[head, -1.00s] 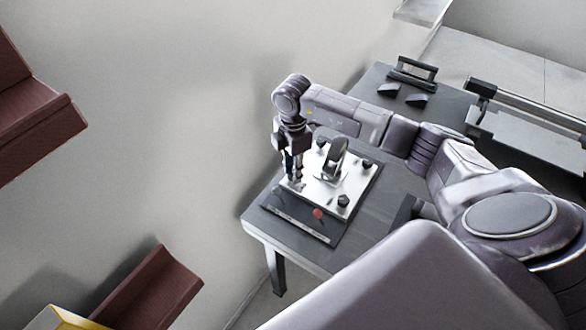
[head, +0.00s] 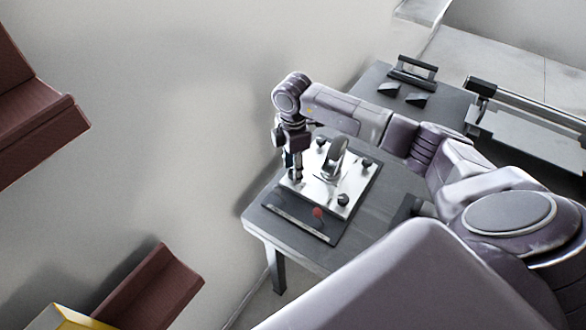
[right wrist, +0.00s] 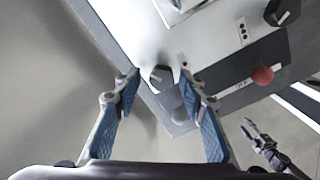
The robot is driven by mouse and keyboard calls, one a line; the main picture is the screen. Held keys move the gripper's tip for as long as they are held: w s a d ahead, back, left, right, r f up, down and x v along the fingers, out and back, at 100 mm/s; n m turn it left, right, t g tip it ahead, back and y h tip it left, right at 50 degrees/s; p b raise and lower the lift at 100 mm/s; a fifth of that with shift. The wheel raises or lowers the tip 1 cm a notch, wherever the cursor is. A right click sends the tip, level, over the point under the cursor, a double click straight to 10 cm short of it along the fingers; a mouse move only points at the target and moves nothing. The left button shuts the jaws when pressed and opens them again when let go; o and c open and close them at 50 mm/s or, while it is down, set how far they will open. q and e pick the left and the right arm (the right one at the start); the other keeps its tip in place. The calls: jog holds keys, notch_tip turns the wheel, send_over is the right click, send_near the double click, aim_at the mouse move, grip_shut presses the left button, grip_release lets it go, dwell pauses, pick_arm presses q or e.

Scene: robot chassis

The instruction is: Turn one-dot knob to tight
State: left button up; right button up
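The metal plate (head: 315,190) with several dark knobs lies on a black board on the grey table. My right gripper (head: 296,177) points down at the plate's left corner and hides the knob there. In the right wrist view, that corner knob (right wrist: 158,78) lies between the fingertips of my right gripper (right wrist: 158,80). The blue-padded fingers are apart, with a gap visible on each side of the knob. A small marking beside this knob is too small to read. A small dark gripper (right wrist: 253,135), apparently my left one, shows at lower right in the right wrist view, well away from the plate.
The other knobs (head: 343,199) (head: 367,163) and an upright metal bracket (head: 337,155) stand on the plate. Black blocks and a handle (head: 412,75) are at the table's far end. Dark red shelving (head: 40,115) stands left.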

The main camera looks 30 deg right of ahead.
notch_tip(320, 180, up, 12)
dwell(0.7)
jog(key=shift+s+f, duration=0.1)
jog(key=shift+f, duration=0.05)
dwell(0.4)
